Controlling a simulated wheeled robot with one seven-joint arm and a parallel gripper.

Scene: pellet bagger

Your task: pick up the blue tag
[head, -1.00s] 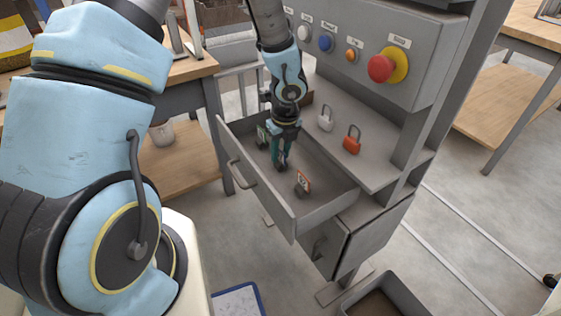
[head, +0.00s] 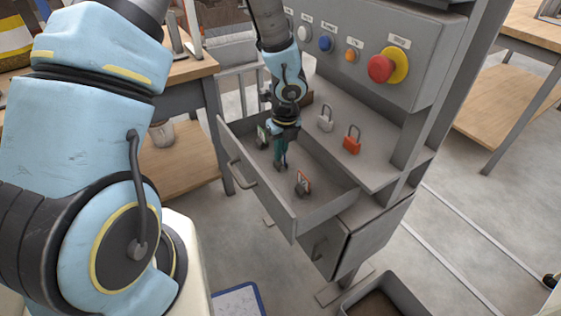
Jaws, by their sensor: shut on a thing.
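My gripper (head: 281,163) points down into the open grey drawer (head: 327,212) of the machine. Its teal fingers are shut, low over the drawer floor. The blue tag is at the fingers and too small and covered to make out clearly; I cannot tell whether it still touches the floor. A tag with a red and white face (head: 304,181) stands in the drawer, to the right of and nearer than the gripper. A green and white item (head: 262,136) is in the drawer just left of the gripper.
A white padlock (head: 325,119) and a red padlock (head: 352,140) stand on the ledge behind the drawer. Above is a panel with a red button (head: 381,69) and several others. A grey bin (head: 388,294) is on the floor. The drawer walls surround the gripper.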

